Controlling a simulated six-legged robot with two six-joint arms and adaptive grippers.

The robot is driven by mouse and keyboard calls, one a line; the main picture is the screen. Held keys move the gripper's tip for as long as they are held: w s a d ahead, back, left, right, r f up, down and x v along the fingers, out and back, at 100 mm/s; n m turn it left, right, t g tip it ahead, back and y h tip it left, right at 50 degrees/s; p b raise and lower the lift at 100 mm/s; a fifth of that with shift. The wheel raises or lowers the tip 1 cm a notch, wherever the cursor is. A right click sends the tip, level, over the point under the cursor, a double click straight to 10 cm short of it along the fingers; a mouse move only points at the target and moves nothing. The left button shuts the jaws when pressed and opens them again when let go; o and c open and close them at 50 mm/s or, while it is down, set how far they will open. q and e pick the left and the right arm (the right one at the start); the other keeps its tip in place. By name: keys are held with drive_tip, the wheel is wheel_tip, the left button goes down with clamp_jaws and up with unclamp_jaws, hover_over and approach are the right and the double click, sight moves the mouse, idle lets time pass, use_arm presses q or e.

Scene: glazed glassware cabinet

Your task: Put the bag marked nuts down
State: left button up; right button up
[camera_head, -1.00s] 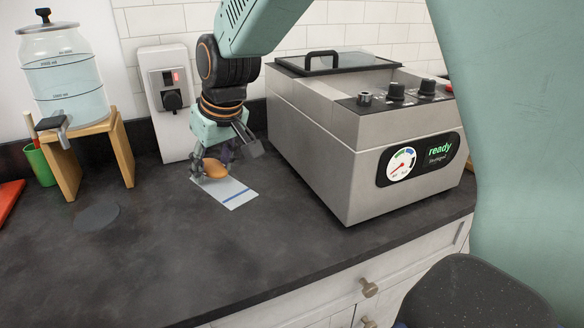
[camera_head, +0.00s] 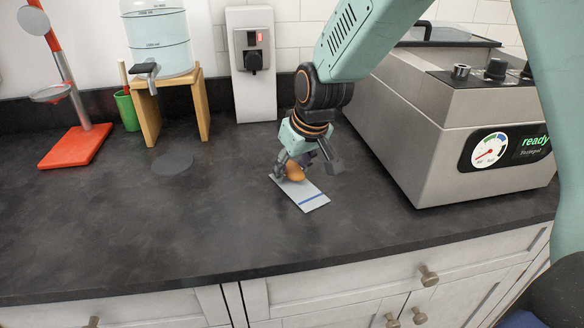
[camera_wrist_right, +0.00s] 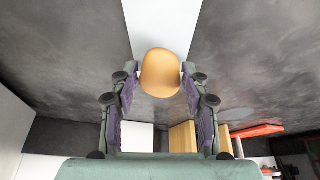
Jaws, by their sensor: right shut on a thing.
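My right gripper (camera_head: 296,172) points down at the dark counter, shut on the bulge. My left gripper is not in view.
A steel machine (camera_head: 440,139) with a "ready" display stands right of the gripper. A socket box (camera_head: 252,95) is behind. A water dispenser (camera_head: 157,38) on a wooden stand, a green cup (camera_head: 126,111) and an orange-red stand (camera_head: 76,146) are left. The counter's front left (camera_head: 110,225) is clear.

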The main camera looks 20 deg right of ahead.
sight(303, 193)
drive_tip(key=shift+a+f, duration=0.1)
drive_tip(key=shift+a, duration=0.05)
drive_tip(key=o, duration=0.9)
drive_tip(key=shift+c, duration=0.2)
drive_tip(key=o, duration=0.4)
drive_tip(key=shift+r, duration=0.3)
drive_tip(key=p+v, duration=0.2)
drive_tip(key=v, duration=0.9)
drive_tip(key=shift+s+r, duration=0.1)
drive_tip(key=shift+r, duration=0.25)
